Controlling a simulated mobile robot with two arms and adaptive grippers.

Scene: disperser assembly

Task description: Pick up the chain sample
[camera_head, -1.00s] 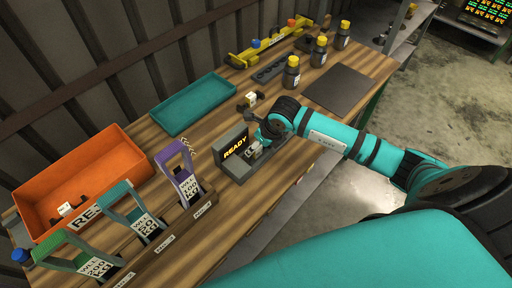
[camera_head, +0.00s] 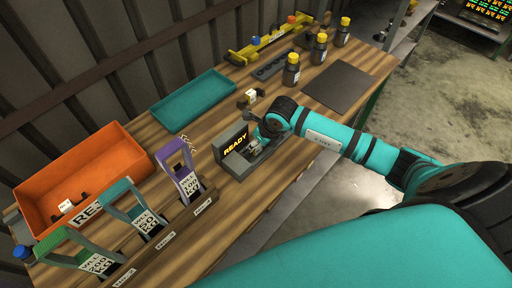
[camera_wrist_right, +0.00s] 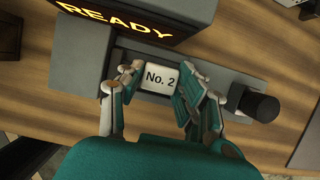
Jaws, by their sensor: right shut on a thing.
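A chain sample with a white tag reading "No. 2" (camera_wrist_right: 159,78) sits between the fingers of my right gripper (camera_wrist_right: 160,84) in the right wrist view. The gripper is shut on it from both sides; the chain itself is mostly hidden behind the tag and fingers. The sample is at the grey base of the testing device, just in front of its display reading "READY" (camera_head: 236,143). In the head view, my right gripper (camera_head: 259,147) reaches down to the same place. My left gripper is not in view.
A dark holder with a white-tagged piece (camera_head: 250,95) stands behind the device. Yellow-capped bottles (camera_head: 291,72) and a dark mat (camera_head: 340,88) are beyond.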

